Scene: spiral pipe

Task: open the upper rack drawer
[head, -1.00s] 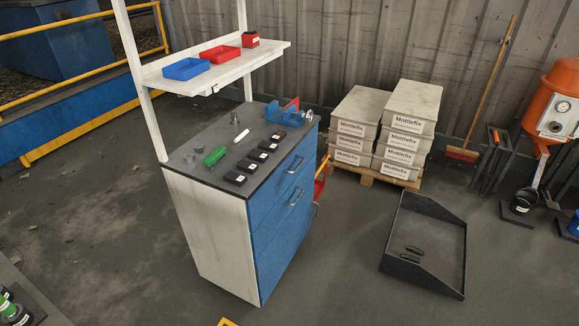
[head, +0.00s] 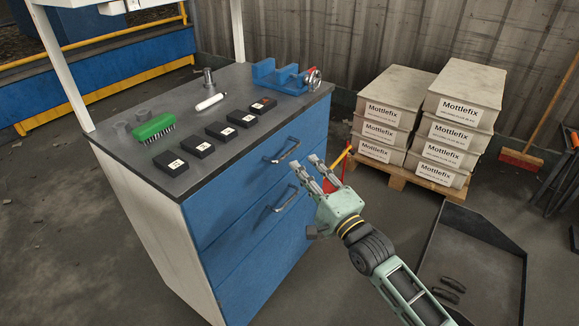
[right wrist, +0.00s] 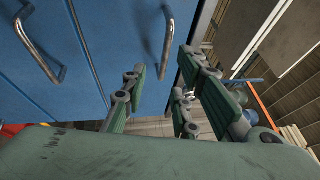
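The blue rack (head: 240,215) has stacked blue drawer fronts with metal bar handles. The upper drawer's front (head: 245,170) is flush, with its handle (head: 282,152) near the top. A second handle (head: 284,200) is on the drawer below. My right gripper (head: 306,168) is open and empty in front of the drawers, near the upper handle's right end and apart from it in the head view. In the right wrist view, the upper handle (right wrist: 168,40) lies beyond the gap between the open fingers (right wrist: 163,75). The lower handle (right wrist: 42,52) is at the left. My left gripper is out of view.
Stacked Mottlefix boxes (head: 450,110) stand on a pallet at right. A black tray (head: 475,245) lies on the floor.

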